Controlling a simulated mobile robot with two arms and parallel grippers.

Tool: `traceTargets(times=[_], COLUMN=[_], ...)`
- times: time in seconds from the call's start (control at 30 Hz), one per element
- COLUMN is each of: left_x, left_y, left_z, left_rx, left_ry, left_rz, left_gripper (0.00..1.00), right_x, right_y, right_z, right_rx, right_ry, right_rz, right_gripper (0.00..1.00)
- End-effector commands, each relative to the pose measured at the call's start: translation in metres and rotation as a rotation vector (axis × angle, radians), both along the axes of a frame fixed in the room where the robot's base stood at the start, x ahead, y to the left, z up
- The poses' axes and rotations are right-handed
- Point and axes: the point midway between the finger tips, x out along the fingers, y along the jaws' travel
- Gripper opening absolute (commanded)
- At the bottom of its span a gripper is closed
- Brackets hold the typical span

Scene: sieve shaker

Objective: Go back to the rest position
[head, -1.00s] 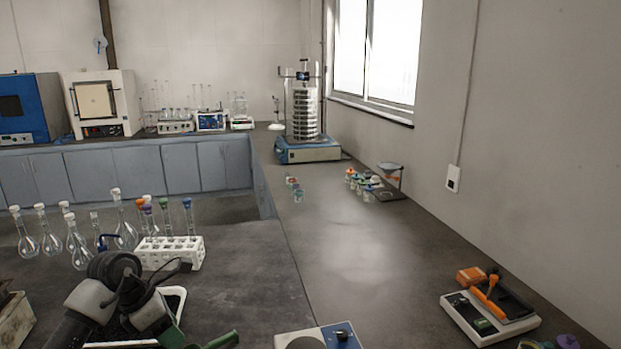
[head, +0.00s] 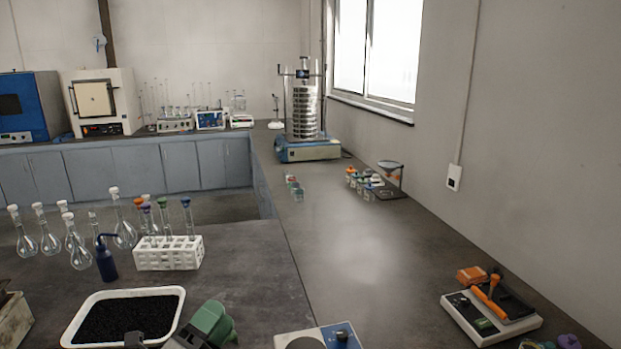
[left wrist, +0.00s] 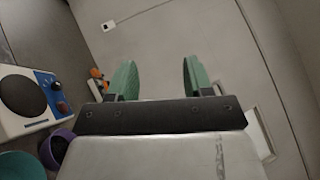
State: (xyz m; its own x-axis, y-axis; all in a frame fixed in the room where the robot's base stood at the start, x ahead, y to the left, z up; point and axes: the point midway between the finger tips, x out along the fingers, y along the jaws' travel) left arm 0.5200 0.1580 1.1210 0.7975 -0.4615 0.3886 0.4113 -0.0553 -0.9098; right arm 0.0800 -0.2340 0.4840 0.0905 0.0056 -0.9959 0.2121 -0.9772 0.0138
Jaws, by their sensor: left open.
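My left gripper (head: 212,325) shows at the bottom of the head view, low over the front of the bench, just right of a white tray of black grains. In the left wrist view its two green fingers (left wrist: 157,78) are apart with nothing between them. The wrist camera looks toward the wall and its socket. My right gripper does not show in either view. The sieve shaker (head: 305,115) stands at the far end of the right bench with its sieve stack on it.
The white tray (head: 178,293) lies beside my left gripper. A blue wash bottle (head: 106,262), flasks (head: 122,232) and a tube rack (head: 168,254) stand behind it. A hotplate-like device (head: 320,338) is at the front. The middle of the right bench is clear.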

Motion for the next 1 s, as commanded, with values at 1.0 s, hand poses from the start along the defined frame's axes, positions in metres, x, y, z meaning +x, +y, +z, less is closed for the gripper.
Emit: traceTargets(times=[1.0], left_x=[-0.266], left_y=[0.048], left_z=[-0.235], left_rx=[-1.23], left_ry=[1.74], left_rz=[1.033], left_gripper=[0.51], right_x=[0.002], right_y=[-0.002], right_z=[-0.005], right_rx=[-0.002], right_ry=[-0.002], right_rz=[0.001], right_gripper=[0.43])
